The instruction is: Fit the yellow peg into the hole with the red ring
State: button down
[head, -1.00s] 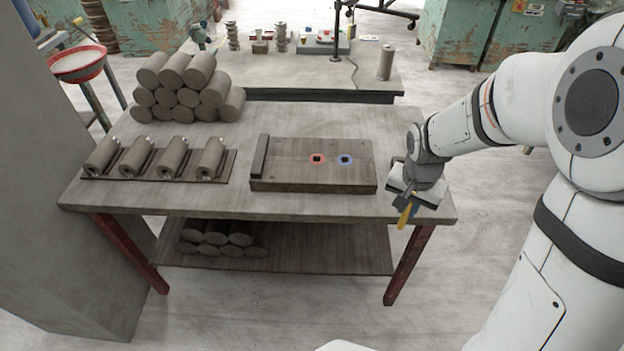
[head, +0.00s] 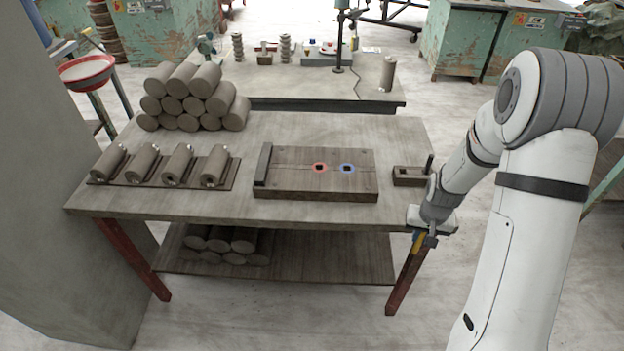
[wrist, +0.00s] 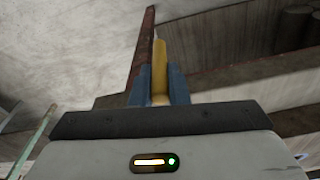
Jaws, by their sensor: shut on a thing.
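My gripper (head: 424,238) is at the right front corner of the table, just off its front edge. It is shut on the yellow peg (head: 418,243), which hangs below the jaws. In the wrist view the yellow peg (wrist: 160,68) stands between the two blue fingers of my gripper (wrist: 159,84). The wooden block (head: 300,192) lies on the table to the left of my gripper. On its top are a hole with a red ring (head: 320,167) and, to its right, a hole with a blue ring (head: 348,168). Both holes look empty.
A small wooden holder (head: 408,177) with a dark upright post sits at the table's right edge. Several clay cylinders lie on a rack (head: 162,186) at left, with a stack (head: 185,100) behind. The table (head: 230,212) is bare in front of the block.

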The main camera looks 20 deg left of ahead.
aim_at(283, 173)
jog(key=u, duration=0.35)
jog(key=k, duration=1.2)
jog(key=u, duration=0.65)
jog(key=i, duration=1)
jog(key=z, duration=0.05)
